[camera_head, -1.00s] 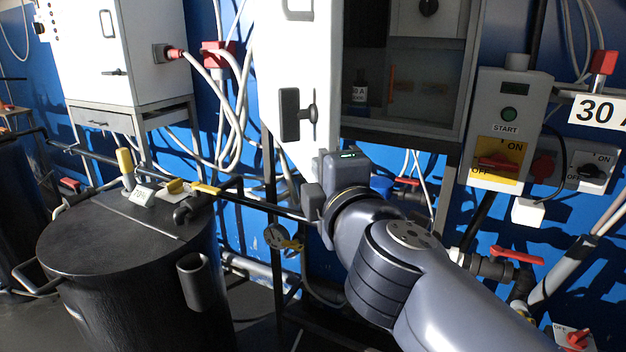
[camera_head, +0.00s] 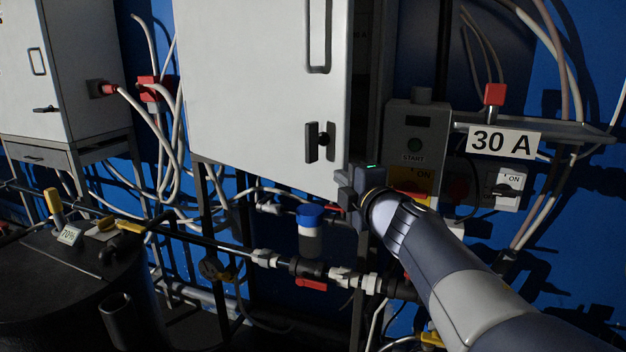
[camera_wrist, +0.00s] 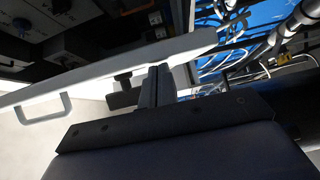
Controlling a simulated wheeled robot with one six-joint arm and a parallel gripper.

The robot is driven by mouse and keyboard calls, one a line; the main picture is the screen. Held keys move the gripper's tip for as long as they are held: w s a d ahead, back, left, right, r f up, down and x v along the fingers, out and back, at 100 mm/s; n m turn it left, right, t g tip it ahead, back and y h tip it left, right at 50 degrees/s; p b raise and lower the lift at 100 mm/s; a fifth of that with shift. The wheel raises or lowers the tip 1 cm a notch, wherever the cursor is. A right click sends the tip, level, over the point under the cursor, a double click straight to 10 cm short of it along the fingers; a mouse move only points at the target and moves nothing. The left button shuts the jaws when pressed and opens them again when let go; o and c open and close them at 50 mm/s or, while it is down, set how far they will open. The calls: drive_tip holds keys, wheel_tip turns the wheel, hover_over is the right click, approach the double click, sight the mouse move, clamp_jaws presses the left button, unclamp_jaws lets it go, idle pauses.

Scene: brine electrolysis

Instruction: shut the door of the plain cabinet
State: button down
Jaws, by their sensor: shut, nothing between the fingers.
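The plain cabinet's white door (camera_head: 250,90) fills the upper middle of the head view, with a long handle (camera_head: 319,35) and a black latch (camera_head: 320,142). It stands partly open; a dark gap shows past its right edge. My gripper (camera_head: 348,188) is shut and empty at the door's lower right corner. In the wrist view, my shut fingers (camera_wrist: 157,85) are on the outer face of the door (camera_wrist: 110,68), beside the black latch (camera_wrist: 124,92). They look close to or against the door; contact is not certain.
The cabinet interior (camera_wrist: 85,35) is dark. Right of the door are a grey START control box (camera_head: 414,140), a 30 A sign (camera_head: 502,142) and a switch box (camera_head: 508,187). Pipes with a red valve handle (camera_head: 311,284) run below. A black tank (camera_head: 50,290) stands at left.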

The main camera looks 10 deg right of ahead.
drive_tip(key=w+d+p, duration=0.4)
drive_tip(key=w+d, duration=0.6)
drive_tip(key=w, duration=0.1)
drive_tip(key=shift+w+p, duration=0.15)
drive_tip(key=shift+p, duration=0.15)
